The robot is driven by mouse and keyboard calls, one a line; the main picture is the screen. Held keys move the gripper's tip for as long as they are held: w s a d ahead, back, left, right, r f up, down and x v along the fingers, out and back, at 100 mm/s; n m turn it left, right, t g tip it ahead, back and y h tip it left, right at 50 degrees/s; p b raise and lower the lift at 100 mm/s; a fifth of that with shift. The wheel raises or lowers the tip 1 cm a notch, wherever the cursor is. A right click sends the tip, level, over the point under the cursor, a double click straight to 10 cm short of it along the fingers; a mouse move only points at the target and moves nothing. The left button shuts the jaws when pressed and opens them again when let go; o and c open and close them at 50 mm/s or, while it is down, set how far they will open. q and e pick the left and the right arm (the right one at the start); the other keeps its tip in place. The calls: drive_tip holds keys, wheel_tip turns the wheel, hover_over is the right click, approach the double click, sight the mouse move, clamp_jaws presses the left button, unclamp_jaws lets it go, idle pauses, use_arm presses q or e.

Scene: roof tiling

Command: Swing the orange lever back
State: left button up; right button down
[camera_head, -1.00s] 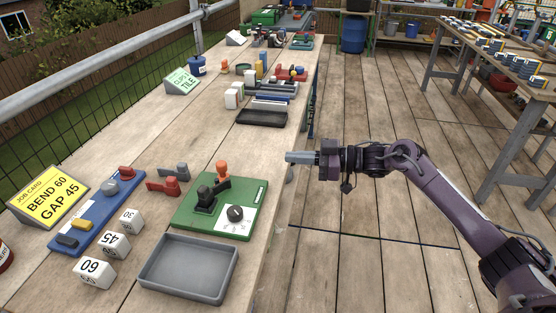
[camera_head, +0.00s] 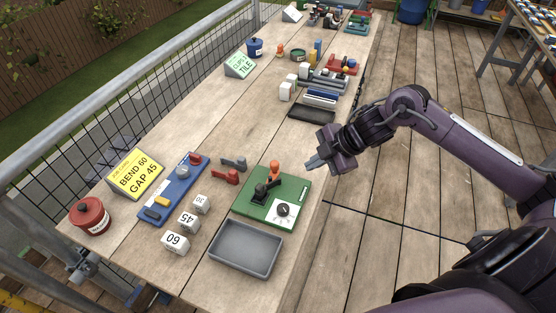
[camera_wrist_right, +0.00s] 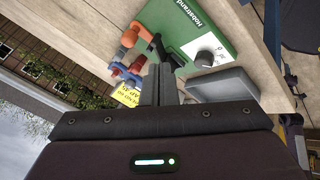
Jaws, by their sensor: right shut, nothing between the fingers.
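The orange lever (camera_head: 275,170) stands at the back edge of a green board (camera_head: 291,186) on the workbench. Its rounded orange knob (camera_wrist_right: 129,38) also shows in the right wrist view. A black toggle part (camera_head: 262,192) sits beside it on the board, with a black dial (camera_head: 283,209) on a white plate nearer the front. My right gripper (camera_head: 312,163) is shut and empty, to the right of the lever and apart from it in the head view. Its closed fingers (camera_wrist_right: 160,84) point toward the board in the wrist view. My left gripper is not in view.
A grey tray (camera_head: 246,247) lies in front of the board. Number blocks (camera_head: 187,221), a blue board (camera_head: 172,190), red and grey parts (camera_head: 226,176) and a yellow job card (camera_head: 135,174) lie to the left. A black tray (camera_head: 312,113) lies farther back.

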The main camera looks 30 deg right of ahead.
drive_tip(key=p, duration=0.1)
approach(273, 171)
drive_tip(key=s+a+f, duration=0.1)
drive_tip(key=s+f, duration=0.2)
drive_tip(key=shift+s+a, duration=0.1)
drive_tip(key=shift+a, duration=0.3)
drive_tip(key=shift+w+a+f+p, duration=0.15)
drive_tip(key=shift+w+p, duration=0.45)
drive_tip(key=shift+w, duration=0.6)
drive_tip(key=shift+w+f, duration=0.2)
drive_tip(key=shift+w, duration=0.6)
